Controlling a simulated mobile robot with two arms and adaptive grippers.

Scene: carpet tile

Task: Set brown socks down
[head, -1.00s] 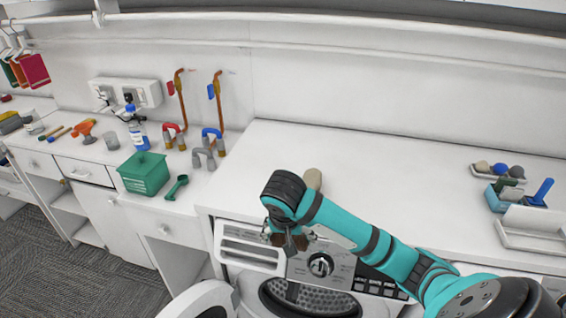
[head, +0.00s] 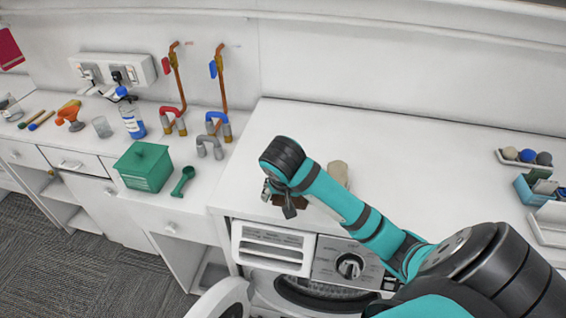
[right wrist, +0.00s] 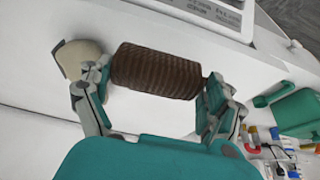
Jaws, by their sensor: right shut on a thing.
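My right gripper (head: 283,200) hangs at the front edge of the white top over the washing machine. In the right wrist view my right gripper (right wrist: 158,86) is shut on the brown socks (right wrist: 155,72), a ribbed dark brown roll held crosswise between its two fingers. In the head view only a small brown patch shows under the wrist. A beige rounded object (right wrist: 80,60) is beside one finger in the right wrist view; whether they touch is unclear. It stands on the top behind my arm in the head view (head: 338,172). My left gripper is not in view.
The white top (head: 430,150) is largely clear to the right. A tray of balls (head: 525,156) and a blue caddy (head: 535,188) stand far right. Left are a green box (head: 143,168), green scoop (head: 182,181) and pipe taps. The detergent drawer (head: 272,248) sticks out below.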

